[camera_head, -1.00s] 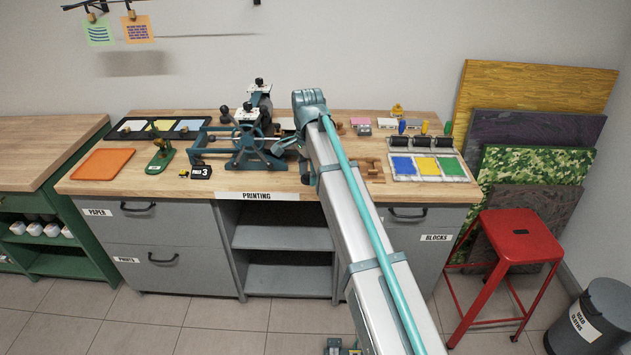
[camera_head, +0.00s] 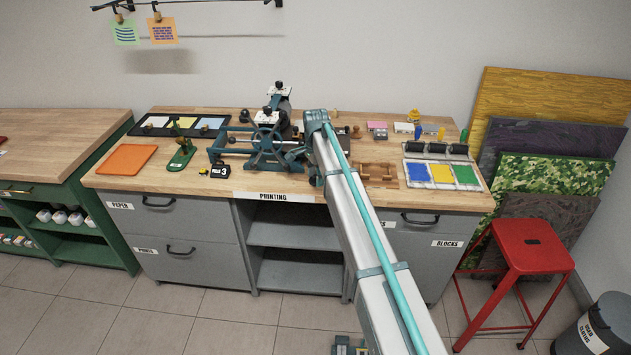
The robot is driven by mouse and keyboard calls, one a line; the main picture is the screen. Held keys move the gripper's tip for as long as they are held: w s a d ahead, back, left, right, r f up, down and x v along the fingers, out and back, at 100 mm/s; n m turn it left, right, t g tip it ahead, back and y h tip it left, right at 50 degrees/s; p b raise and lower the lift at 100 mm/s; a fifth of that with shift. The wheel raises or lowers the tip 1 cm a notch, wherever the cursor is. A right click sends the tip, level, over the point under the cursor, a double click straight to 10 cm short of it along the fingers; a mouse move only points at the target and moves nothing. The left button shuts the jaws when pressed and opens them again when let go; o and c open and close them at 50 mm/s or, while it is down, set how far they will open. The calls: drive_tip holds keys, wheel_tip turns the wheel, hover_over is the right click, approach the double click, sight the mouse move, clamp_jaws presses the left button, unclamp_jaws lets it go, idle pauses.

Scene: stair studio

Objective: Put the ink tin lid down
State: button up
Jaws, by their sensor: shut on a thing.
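My gripper is not visible; my arm (camera_head: 362,235) reaches from the lower right up to the bench and covers what lies behind it. I cannot make out the ink tin lid or its tin in this view. The printing bench (camera_head: 215,182) has a wooden top. On it stands a dark teal press (camera_head: 262,150) with a wheel, left of my arm's bend. Blue, yellow and green ink slabs (camera_head: 440,173) lie at the bench's right end, with dark rollers (camera_head: 437,149) behind them.
An orange sheet (camera_head: 127,159), a green tool (camera_head: 181,158) and a black number tag (camera_head: 220,171) lie at the bench's left. A wooden piece (camera_head: 377,171) lies right of my arm. A red stool (camera_head: 530,243) and a grey bin (camera_head: 603,320) stand at right.

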sight(315, 178)
drive_tip(key=shift+w+f+p, duration=0.1)
drive_tip(key=shift+f+p, duration=0.7)
drive_tip(key=shift+f, duration=0.8)
drive_tip(key=shift+f, duration=0.2)
drive_tip(key=o, duration=0.9)
drive_tip(key=shift+o, duration=0.2)
drive_tip(key=shift+r, duration=0.15)
drive_tip(key=shift+r+b, duration=1.25)
drive_tip(key=shift+r, duration=2.6)
drive_tip(key=shift+f, duration=0.1)
